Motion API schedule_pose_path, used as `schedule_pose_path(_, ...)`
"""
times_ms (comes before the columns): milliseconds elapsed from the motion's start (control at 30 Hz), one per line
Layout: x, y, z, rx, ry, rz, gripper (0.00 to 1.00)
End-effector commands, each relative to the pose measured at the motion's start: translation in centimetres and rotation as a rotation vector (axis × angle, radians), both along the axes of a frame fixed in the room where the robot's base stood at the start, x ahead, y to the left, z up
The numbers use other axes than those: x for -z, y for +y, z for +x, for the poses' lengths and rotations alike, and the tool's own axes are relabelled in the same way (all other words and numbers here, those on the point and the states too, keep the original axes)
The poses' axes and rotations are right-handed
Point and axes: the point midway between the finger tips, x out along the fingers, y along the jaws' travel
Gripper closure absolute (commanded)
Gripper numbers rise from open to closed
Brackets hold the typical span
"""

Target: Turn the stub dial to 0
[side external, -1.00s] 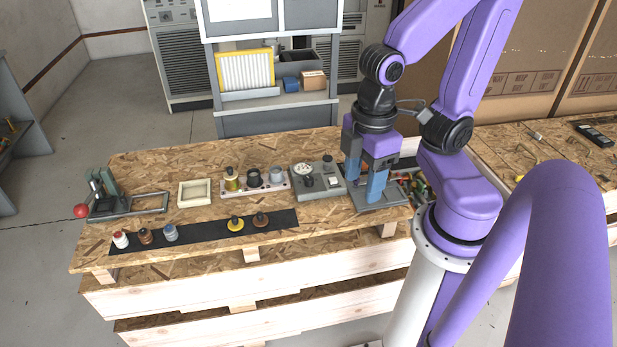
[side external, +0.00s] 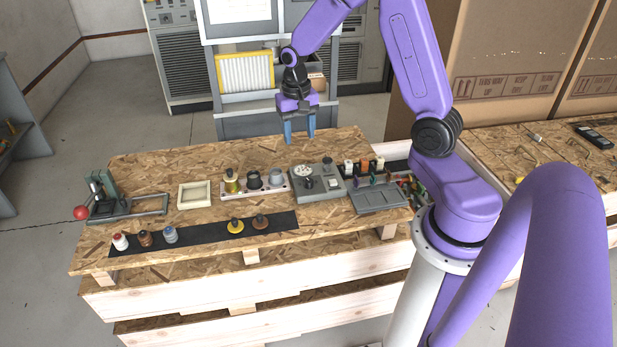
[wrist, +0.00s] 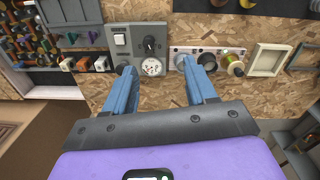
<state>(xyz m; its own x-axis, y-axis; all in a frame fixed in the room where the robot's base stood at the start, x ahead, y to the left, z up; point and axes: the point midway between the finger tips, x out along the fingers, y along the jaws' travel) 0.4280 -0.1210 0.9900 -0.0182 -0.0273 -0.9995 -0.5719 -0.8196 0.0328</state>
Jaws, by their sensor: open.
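A grey control box (side external: 331,195) stands on the wooden bench, right of the middle. A black dial (side external: 308,184) sits on its top, in front of a round white gauge (side external: 302,171). The wrist view also shows the dial (wrist: 150,45), with a light pointer mark; its scale is too small to read. I take this as the stub dial. My gripper (side external: 300,138) is open and empty, pointing down above the bench's back part, behind the box and apart from it. In the wrist view the dial lies beyond the two blue fingers (wrist: 160,66).
The box also carries a pale switch (side external: 333,183) and a dark post (side external: 327,160). A pale strip with several cylinders (side external: 254,181) stands left of the box. A grey tray (side external: 380,200) and small coloured parts lie right. A square frame (side external: 194,194) lies farther left.

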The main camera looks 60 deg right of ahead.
Motion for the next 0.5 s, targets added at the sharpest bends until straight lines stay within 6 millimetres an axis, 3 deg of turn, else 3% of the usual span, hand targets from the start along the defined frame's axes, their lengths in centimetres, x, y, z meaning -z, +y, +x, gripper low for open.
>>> schedule_pose_path(100, 1.2, -2.9, 0.6, 0.126, 0.005, -0.002, 0.44)
schedule_pose_path(200, 1.6, -4.2, 0.8, 0.181, 0.004, -0.003, 0.44)
schedule_pose_path(367, 2.4, -4.8, 0.8, 0.204, 0.005, -0.003, 0.44)
schedule_pose_path(500, 4.1, -4.8, 0.7, 0.202, 0.009, -0.003, 0.44)
